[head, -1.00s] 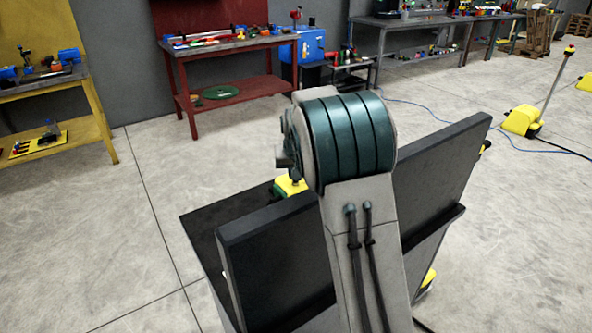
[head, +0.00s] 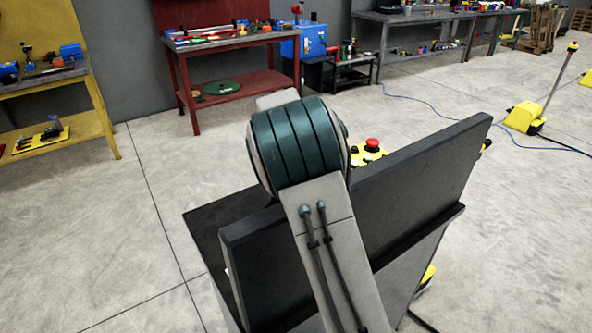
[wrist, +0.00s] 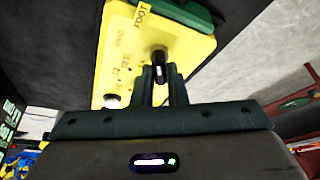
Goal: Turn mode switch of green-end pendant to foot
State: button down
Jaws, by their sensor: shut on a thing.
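In the wrist view a yellow pendant (wrist: 190,50) with a green end (wrist: 180,12) fills the upper middle. A FOOT label (wrist: 142,14) is near its green end, with smaller blurred lettering below. My gripper (wrist: 160,80) is shut on the black mode switch (wrist: 159,62), which shows between the fingertips. A pale mark is on the knob; I cannot tell which label it points to. In the head view a yellow pendant (head: 370,157) with a red button (head: 372,144) shows behind a dark panel; its end colour is hidden. My arm hides my gripper there.
Dark upright panels (head: 420,195) stand close around my arm. A red bench (head: 225,40) and a yellow bench (head: 50,85) are at the back left. A yellow pedestal base (head: 524,117) with a pole stands far right. The floor at left is clear.

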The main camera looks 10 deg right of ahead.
dwell(0.3)
jog(key=c, duration=1.4)
grip_release()
jog(key=shift+c, duration=0.2)
jog(key=v, duration=1.4)
jog(key=shift+b, duration=0.4)
jog(key=shift+w, duration=0.1)
